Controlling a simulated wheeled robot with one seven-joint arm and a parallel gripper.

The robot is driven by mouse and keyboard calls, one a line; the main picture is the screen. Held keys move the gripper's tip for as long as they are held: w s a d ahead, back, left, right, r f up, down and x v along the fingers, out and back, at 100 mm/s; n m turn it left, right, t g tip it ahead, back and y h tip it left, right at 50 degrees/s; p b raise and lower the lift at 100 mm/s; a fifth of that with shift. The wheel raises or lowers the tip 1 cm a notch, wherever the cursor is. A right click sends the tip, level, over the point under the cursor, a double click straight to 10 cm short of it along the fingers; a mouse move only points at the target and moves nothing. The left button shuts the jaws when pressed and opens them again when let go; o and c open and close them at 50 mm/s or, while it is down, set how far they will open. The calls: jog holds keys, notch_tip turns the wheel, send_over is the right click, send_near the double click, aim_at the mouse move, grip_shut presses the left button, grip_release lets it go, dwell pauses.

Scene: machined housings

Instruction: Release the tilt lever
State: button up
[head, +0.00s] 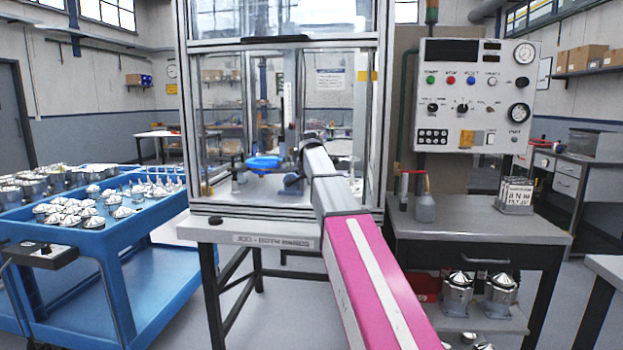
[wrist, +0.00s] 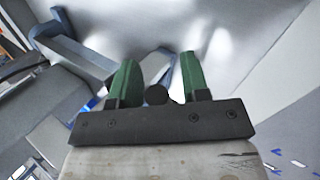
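My gripper (wrist: 159,60) shows in the wrist view with two green fingers standing apart. A dark round knob (wrist: 156,95) shows between the fingers, near their base, with a gap on each side. It may be the end of the tilt lever, but I cannot tell for sure, nor whether anything touches it. In the head view my pink arm reaches into the framed test station (head: 190,130), and its end hides the fingers. A blue round part (head: 263,162) sits inside the station, left of my arm's end. I cannot make out the lever there.
A blue cart (head: 95,243) with several metal housings stands at the left. The station's metal posts stand on both sides of my arm.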

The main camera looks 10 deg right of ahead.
jog(key=v, duration=1)
jog(key=shift+s+r, duration=0.25)
jog(key=shift+r, duration=0.1)
